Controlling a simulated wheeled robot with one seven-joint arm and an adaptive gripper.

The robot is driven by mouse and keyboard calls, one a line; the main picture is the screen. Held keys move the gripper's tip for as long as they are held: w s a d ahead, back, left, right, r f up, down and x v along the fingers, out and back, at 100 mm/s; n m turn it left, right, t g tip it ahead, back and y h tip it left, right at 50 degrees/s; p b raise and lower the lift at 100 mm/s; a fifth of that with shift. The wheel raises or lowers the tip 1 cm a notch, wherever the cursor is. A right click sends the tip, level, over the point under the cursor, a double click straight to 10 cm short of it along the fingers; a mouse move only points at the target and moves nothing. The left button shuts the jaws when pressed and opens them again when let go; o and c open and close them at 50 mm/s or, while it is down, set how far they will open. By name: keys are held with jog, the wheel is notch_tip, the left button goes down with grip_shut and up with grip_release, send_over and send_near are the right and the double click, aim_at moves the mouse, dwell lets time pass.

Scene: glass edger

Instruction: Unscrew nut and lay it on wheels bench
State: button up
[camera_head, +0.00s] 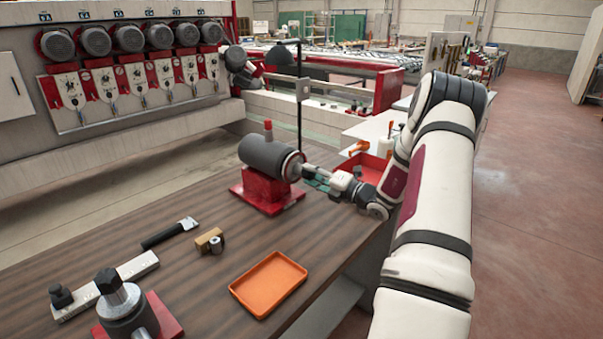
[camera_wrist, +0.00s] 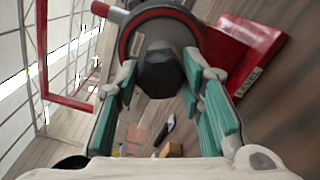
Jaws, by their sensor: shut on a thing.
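A dark hex nut (camera_wrist: 160,74) sits on the end of a grey cylindrical spindle unit (camera_head: 262,153) lying on a red base (camera_head: 268,197). My gripper (camera_head: 308,174) reaches in from the right at the spindle's end. In the wrist view, my gripper (camera_wrist: 160,82) has its teal-padded fingers on both sides of the nut and is shut on it. The nut is still at the spindle's face. The brown wooden bench (camera_head: 190,262) carries the spindle.
An orange tray (camera_head: 268,284) lies near the bench's right edge. A red bin (camera_head: 370,168) is behind my wrist. Bare bench lies between spindle and tray.

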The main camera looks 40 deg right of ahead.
jog(key=n+b, duration=0.1)
jog(key=n, duration=0.3)
jog(key=shift+w+f+b, duration=0.1)
jog(key=shift+f+b, duration=0.05)
jog(key=shift+b, duration=0.2)
jog(key=n+b, duration=0.2)
jog(key=n, duration=0.2)
jog(key=n+b, duration=0.5)
jog(key=n, duration=0.1)
jog(key=shift+n, duration=0.4)
jog(key=n+b, duration=0.5)
jog(key=b, duration=0.2)
jog(key=n+b, duration=0.4)
jog(key=b, duration=0.1)
jog(key=shift+b, duration=0.4)
jog(key=shift+r+n+b, duration=0.2)
jog(key=shift+n+b, duration=0.5)
jog(key=shift+b, duration=0.1)
jog(key=o, duration=1.1)
jog(key=shift+d, duration=0.1)
